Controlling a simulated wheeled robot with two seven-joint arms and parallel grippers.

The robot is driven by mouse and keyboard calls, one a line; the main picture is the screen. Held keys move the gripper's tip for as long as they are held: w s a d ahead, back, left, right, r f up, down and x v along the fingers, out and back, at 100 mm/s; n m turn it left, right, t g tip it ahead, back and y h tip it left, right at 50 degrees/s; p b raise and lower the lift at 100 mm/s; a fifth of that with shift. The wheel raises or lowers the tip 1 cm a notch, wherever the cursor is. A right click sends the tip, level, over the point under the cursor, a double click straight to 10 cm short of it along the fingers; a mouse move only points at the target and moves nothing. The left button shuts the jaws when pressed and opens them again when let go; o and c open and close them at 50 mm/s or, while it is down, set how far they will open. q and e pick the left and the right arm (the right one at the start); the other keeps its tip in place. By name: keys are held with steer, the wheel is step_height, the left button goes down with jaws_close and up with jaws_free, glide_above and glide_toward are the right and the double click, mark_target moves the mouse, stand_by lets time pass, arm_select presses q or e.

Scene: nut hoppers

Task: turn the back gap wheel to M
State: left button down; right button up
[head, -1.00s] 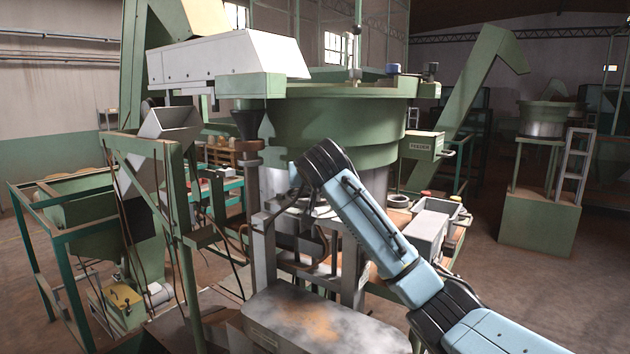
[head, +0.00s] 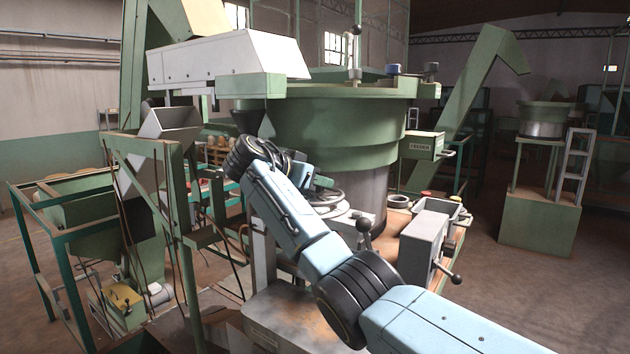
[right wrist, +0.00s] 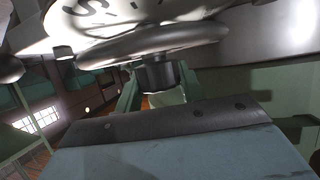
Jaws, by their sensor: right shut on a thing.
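A grey gap wheel (head: 328,198) shows beneath the green bowl, partly hidden by my right arm. In the right wrist view its rim (right wrist: 150,44) crosses the top, with a pale dial (right wrist: 105,14) above it bearing a dark S and tick marks. No M is readable. My right gripper (head: 320,183) is at the wheel; in the right wrist view its green fingers (right wrist: 158,88) stand either side of a dark knob (right wrist: 156,74) under the rim, shut on it. I cannot tell from these frames whether another gap wheel is hidden. My left gripper is not in view.
The green bowl (head: 330,125) hangs close above the wheel. A ball-topped lever (head: 364,228) and a grey box (head: 423,245) with another lever stand to the right of it. A green post (head: 180,235) stands at the left. Open floor lies at the right.

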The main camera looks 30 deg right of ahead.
steer(key=shift+m+g, duration=0.8)
steer(key=o, duration=1)
steer(key=shift+c, duration=0.2)
steer(key=shift+a+r, duration=0.1)
steer(key=shift+a, duration=0.2)
steer(key=b+v, duration=0.2)
steer(key=v, duration=1.1)
steer(key=shift+s, duration=0.15)
